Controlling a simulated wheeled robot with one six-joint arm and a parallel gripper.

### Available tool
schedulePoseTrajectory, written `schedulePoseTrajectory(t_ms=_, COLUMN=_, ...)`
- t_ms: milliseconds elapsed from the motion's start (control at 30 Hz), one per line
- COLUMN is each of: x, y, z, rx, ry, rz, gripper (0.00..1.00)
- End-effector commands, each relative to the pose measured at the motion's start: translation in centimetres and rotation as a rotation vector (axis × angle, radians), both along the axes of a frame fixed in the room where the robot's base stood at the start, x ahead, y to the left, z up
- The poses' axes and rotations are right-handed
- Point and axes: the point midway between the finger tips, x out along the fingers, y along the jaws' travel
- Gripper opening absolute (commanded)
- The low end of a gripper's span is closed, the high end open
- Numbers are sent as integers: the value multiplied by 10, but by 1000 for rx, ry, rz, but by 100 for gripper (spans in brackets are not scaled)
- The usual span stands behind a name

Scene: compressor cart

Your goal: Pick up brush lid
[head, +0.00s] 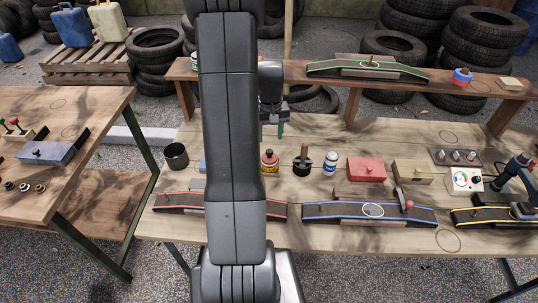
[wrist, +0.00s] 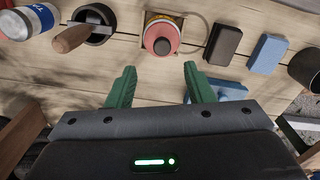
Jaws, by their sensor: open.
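A can (head: 269,162) with a red top and a dark round knob stands on the wooden bench, just in front of my gripper in the head view. In the wrist view its red lid with the dark knob (wrist: 163,36) is seen from above, beyond the fingertips and roughly centred between them; I take this as the brush lid. The lid sits on the can, which has a yellowish label. My gripper (wrist: 160,70) has its two green fingers apart, with nothing between them. It also shows in the head view (head: 273,129), partly hidden by my arm.
A black pot (head: 301,168) with a wooden-handled tool and a white-and-blue can (head: 331,162) stand beside the red-topped can. A dark block (wrist: 224,44), a blue block (wrist: 268,54) and a dark cup (head: 176,155) are on its other side. A shelf (head: 440,84) runs behind.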

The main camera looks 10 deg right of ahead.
Motion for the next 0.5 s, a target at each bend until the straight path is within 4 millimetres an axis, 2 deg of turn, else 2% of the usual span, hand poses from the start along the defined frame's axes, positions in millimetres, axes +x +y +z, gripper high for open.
schedulePoseTrajectory(t_ms=267, x=-3, y=2, z=-19, rx=1, ry=3, rz=0, gripper=47)
schedulePoseTrajectory(t_ms=500, x=-7, y=4, z=-51, rx=0, ry=3, rz=0, gripper=47)
